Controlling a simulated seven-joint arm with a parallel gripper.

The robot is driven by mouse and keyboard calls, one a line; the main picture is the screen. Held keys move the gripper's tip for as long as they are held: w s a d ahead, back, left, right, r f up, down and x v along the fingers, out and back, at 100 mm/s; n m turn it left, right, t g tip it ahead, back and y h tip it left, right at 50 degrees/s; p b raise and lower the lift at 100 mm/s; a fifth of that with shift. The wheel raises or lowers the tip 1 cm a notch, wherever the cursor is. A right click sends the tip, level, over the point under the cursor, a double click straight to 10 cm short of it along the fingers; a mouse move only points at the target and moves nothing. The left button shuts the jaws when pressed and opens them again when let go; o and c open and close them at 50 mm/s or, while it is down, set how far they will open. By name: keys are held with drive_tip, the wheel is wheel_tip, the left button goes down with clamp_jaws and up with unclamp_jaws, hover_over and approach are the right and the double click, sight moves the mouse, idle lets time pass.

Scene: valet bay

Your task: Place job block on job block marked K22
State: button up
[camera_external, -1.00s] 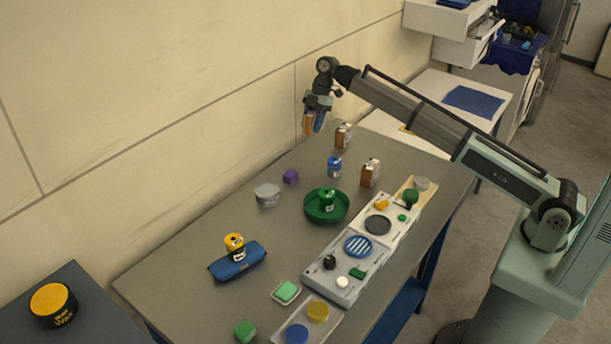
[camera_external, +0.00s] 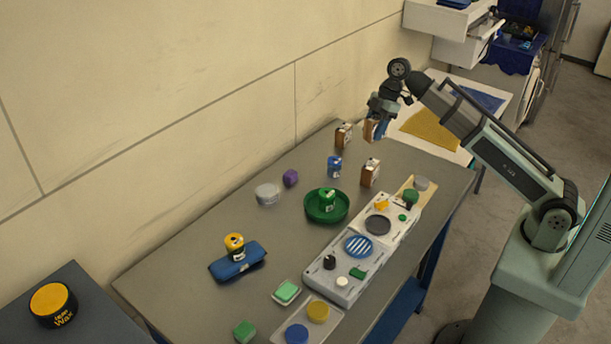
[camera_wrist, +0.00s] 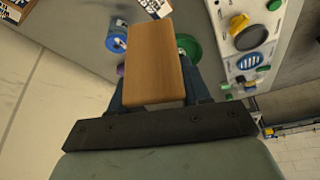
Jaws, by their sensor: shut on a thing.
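My gripper (camera_external: 377,128) is shut on a wooden job block (camera_external: 370,130) and holds it in the air above the far part of the grey table. In the wrist view the held job block (camera_wrist: 154,62) shows a plain brown wood face between the fingers. Two more job blocks with white printed labels stand on the table: one by the wall (camera_external: 343,136), left of my gripper, and one nearer the camera (camera_external: 370,174). Both show partly at the top of the wrist view, at the left corner (camera_wrist: 14,10) and the middle (camera_wrist: 156,7). I cannot read K22 on either.
A blue can (camera_external: 334,167) stands between the blocks and a green dish (camera_external: 341,213) holding a green can. A purple cube (camera_external: 290,178) and grey tin (camera_external: 267,194) are near the wall.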

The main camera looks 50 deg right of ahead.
drive_tip(key=shift+f, duration=4.95)
drive_tip(key=shift+f, duration=0.15)
drive_tip(key=o, duration=1.1)
drive_tip(key=v, duration=1.2)
